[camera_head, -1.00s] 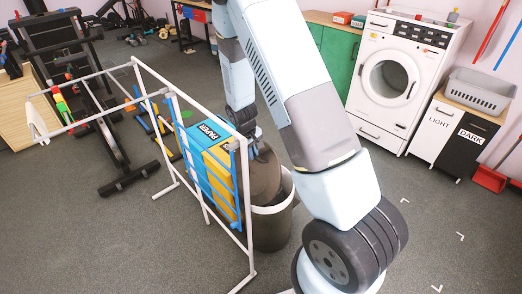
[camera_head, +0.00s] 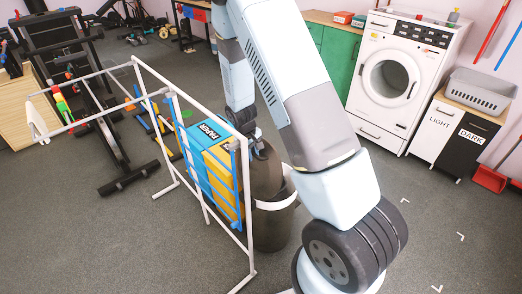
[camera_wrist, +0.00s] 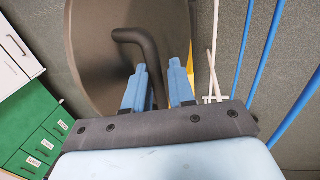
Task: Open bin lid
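The bin (camera_head: 272,232) is a dark grey-brown tub with a white band at its top, standing on the floor beside the white rack. Its dark lid (camera_head: 267,175) is tilted up above the opening, on the rack side. In the wrist view the lid (camera_wrist: 95,45) fills the upper left as a broad dark disc. A bent black handle (camera_wrist: 130,36) sticks out from it. My gripper (camera_wrist: 160,68) has its blue fingers on both sides of the handle and appears shut on it. In the head view my arm partly hides the gripper and bin.
A white pipe rack (camera_head: 207,185) with blue rails and a yellow-blue paper box (camera_head: 208,150) stands close left of the bin. A washing machine (camera_head: 385,85) and a light/dark hamper (camera_head: 452,135) stand at the right. Floor at the front right is clear.

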